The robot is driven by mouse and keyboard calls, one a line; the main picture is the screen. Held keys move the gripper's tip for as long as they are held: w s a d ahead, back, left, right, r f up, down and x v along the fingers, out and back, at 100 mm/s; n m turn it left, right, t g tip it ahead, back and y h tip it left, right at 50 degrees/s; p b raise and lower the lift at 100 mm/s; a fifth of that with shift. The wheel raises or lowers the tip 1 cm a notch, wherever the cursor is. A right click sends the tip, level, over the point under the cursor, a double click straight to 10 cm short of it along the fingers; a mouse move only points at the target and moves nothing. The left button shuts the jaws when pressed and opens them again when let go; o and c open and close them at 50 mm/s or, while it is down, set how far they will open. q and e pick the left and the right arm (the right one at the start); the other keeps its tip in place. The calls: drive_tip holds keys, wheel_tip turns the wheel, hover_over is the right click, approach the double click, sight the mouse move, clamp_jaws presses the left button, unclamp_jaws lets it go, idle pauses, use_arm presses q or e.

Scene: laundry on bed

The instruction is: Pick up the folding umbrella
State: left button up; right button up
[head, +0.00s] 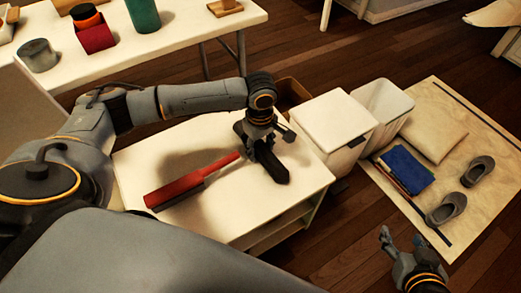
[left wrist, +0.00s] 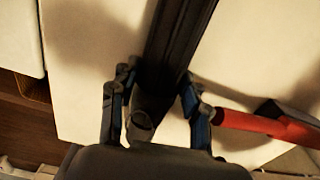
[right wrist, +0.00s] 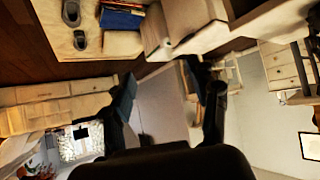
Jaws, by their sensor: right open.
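A long black object, apparently the folding umbrella (head: 272,168), lies on the white low table (head: 225,215). My left gripper (head: 262,138) is over its far end. In the left wrist view the dark ribbed umbrella (left wrist: 178,45) runs between the two fingers of the left gripper (left wrist: 155,120), with its rounded grey end near the palm. The fingers stand apart on either side, with small gaps visible. My right gripper (head: 400,250) is open and empty, away to the right above the floor.
A red and dark long object (head: 190,183) lies beside the umbrella on the table. White bins (head: 333,120) stand to the right. A mat (head: 470,130) beyond holds grey shoes (head: 478,171), a blue folded item (head: 404,168) and a cushion (head: 432,132). Another white table (head: 120,55) stands behind.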

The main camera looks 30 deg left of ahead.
use_arm(q)
drive_tip(key=c, duration=0.5)
drive_tip(key=shift+c, duration=0.2)
drive_tip(key=shift+r, duration=0.15)
